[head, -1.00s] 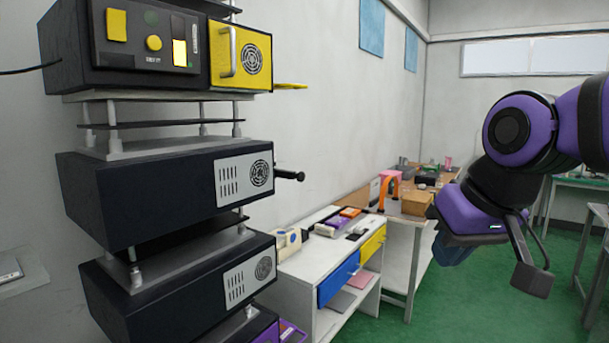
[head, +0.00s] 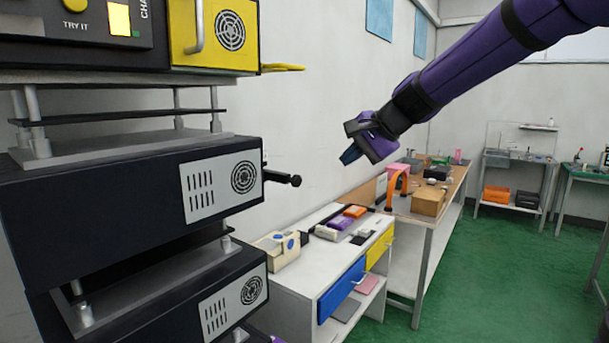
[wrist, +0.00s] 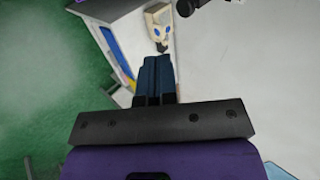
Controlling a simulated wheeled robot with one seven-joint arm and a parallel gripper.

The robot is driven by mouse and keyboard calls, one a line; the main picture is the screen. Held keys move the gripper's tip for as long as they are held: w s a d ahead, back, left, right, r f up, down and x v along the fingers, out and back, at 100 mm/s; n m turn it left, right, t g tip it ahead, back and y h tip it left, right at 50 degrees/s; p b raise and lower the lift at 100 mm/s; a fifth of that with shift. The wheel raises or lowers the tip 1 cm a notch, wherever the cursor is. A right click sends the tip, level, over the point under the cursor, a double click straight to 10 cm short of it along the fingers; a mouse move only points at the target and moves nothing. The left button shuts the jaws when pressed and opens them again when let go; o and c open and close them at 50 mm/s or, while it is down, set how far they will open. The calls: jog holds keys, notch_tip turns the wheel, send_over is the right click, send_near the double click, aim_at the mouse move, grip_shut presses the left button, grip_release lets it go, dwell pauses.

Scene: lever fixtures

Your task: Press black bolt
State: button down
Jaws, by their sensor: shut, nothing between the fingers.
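The black bolt (head: 284,180) sticks out sideways from the right side of the middle dark box (head: 120,215) on the stack, with a round knob at its end. In the wrist view the black bolt (wrist: 188,6) shows at the top edge, partly cut off. My gripper (head: 350,155) is up and to the right of the bolt in the head view, apart from it, with its dark blue fingers pointing down and left. In the wrist view my gripper's fingers (wrist: 152,62) are together and empty.
A yellow-fronted box (head: 213,40) tops the stack, with a yellow tab jutting right. Another dark box (head: 190,300) sits below. A white cabinet (head: 320,260) with blue and yellow drawers and a wooden bench (head: 440,200) stand along the wall. Green floor is open at right.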

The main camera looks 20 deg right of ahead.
jog(key=shift+w+d, duration=0.1)
jog(key=shift+w, duration=0.35)
send_near(298, 184)
jog(key=f+x, duration=0.1)
jog(key=x, duration=0.5)
jog(key=shift+w+r, duration=0.2)
jog(key=shift+r, duration=0.05)
